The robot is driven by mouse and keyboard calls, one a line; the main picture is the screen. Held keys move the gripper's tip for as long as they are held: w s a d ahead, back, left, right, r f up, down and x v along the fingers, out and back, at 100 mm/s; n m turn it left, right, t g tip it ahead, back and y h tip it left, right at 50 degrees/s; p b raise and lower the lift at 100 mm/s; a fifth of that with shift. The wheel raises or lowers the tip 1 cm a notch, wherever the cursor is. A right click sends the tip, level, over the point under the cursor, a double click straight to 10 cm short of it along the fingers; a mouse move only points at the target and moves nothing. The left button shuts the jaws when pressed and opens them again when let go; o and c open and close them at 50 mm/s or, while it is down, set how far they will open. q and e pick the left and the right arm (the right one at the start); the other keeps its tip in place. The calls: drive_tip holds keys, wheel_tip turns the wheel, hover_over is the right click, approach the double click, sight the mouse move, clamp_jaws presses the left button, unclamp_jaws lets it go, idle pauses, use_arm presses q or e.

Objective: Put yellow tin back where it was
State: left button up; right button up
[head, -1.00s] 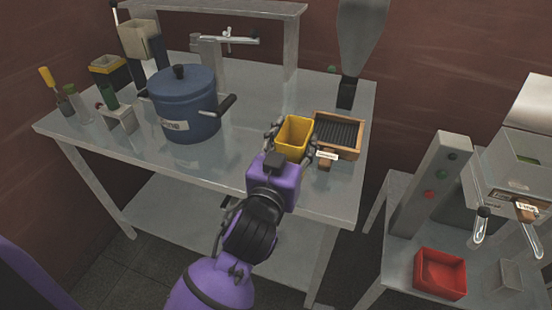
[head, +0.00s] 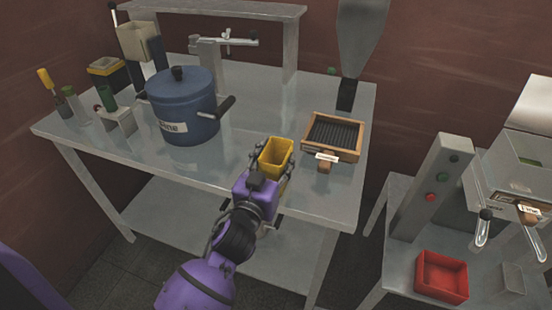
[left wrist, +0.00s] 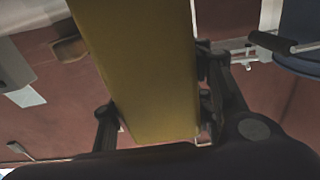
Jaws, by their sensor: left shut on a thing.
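The yellow tin (head: 276,158) is an open-topped rectangular container near the front edge of the metal table (head: 250,120). My left gripper (head: 270,165) is shut on the yellow tin, with its fingers on either side. In the left wrist view the tin (left wrist: 140,70) fills the middle, between the two fingers of the gripper (left wrist: 155,120). The tin looks roughly upright and seems held above the table, though its base is hidden by the gripper and arm. My right gripper is not in view.
A wooden-framed tray with a dark ribbed inside (head: 304,148) sits right of the tin, below a grey funnel (head: 362,45). A blue pot (head: 183,108) stands to the left. A red box (head: 441,276) is on the right-hand table. The table between pot and tray is clear.

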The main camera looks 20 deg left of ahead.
use_arm(q)
drive_tip(key=shift+f, duration=0.2)
drive_tip(key=o, duration=1.4)
drive_tip(key=shift+c, duration=0.2)
drive_tip(key=shift+r, duration=0.2)
drive_tip(key=s+b, duration=0.2)
drive_tip(key=s, duration=0.9)
drive_tip(key=s+a+f+g, duration=0.2)
drive_tip(key=s+f+g, duration=0.3)
drive_tip(key=s+f, duration=0.8)
drive_tip(key=s+a+f+g, duration=0.2)
drive_tip(key=s+f+g, duration=0.2)
drive_tip(key=s+f, duration=0.9)
wheel_tip(320, 180, down, 7)
drive_tip(key=shift+r+g+y, duration=0.15)
drive_tip(key=shift+g+y, duration=0.15)
drive_tip(key=shift+g, duration=0.1)
